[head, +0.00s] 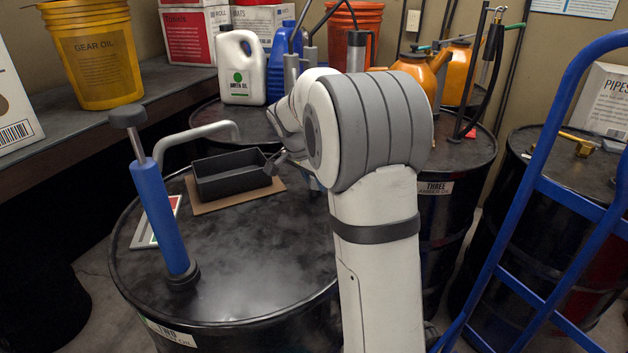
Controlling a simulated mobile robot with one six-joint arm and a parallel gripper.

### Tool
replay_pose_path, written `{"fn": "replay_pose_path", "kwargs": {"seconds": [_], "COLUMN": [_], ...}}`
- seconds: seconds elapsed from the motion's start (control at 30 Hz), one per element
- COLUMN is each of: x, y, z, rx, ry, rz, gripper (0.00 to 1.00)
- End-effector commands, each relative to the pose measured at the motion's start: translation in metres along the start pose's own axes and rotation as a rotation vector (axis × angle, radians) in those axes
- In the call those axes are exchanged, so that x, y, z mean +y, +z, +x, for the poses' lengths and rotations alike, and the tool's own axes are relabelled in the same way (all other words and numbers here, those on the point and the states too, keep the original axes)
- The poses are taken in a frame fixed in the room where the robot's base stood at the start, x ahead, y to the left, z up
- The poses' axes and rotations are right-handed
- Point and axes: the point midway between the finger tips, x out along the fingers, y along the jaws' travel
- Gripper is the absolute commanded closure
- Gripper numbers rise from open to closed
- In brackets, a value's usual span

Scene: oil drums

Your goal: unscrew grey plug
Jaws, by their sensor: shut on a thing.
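The near black drum (235,295), labelled TWO, stands in the middle of the view. My gripper (290,160) shows only in part, low over the far right of this drum's top. My pale, thick wrist and forearm cover the rest of it. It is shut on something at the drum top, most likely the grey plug. The plug itself is hidden behind my arm, so its seating cannot be seen.
A blue hand pump (158,215) stands upright on the near drum, with a grey spout. A black tray (231,176) sits on cardboard beside my gripper. A blue hand truck (545,190) stands right. Bottles, buckets and orange cans crowd the back.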

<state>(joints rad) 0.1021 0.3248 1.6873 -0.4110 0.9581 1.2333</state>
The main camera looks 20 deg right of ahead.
Motion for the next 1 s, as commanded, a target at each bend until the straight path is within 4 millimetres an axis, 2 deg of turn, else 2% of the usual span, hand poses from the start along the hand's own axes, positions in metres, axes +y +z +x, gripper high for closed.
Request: {"fn": "replay_pose_path", "kwargs": {"seconds": [0.17, 0.6, 0.93, 0.97, 1.0], "x": [0.0015, 0.0049, 0.0043, 0.0044, 0.0043], "y": [0.0005, -0.0017, -0.0007, -0.0007, -0.0007], "z": [0.0012, -0.0008, 0.0008, 0.0008, 0.0008], "rx": [-0.003, -0.003, -0.001, -0.002, -0.002], "ry": [-0.019, -0.190, -0.208, -0.208, -0.208], "rz": [-0.051, -0.462, -0.508, -0.508, -0.508], "gripper": [1.00, 1.00, 1.00, 0.68, 0.64]}}
